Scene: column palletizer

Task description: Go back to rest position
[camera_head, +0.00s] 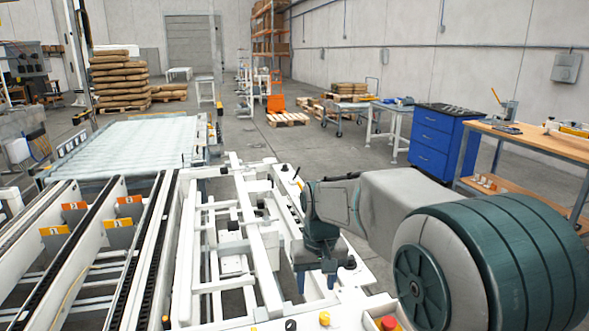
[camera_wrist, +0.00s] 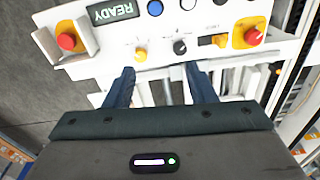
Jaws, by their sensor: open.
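My gripper (camera_wrist: 160,82) shows in the wrist view with its two dark blue fingers spread apart. It is open and nothing is between the fingers. Beyond the fingertips is a white control panel (camera_wrist: 215,50) with a READY display, knobs and red buttons. In the head view my gripper (camera_head: 330,278) hangs below my bent wrist, over the white machine frame. My grey and teal arm reaches in from the right. The fingertips are small in that view, and I cannot tell their exact height above the panel.
The white machine frame (camera_head: 245,240) fills the centre, with conveyor rails at the left. A red button (camera_head: 388,323) sits at the front edge. A blue drawer cabinet (camera_head: 437,140) and a wooden workbench (camera_head: 540,140) stand at the right. Stacked sacks (camera_head: 120,75) are at the back left.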

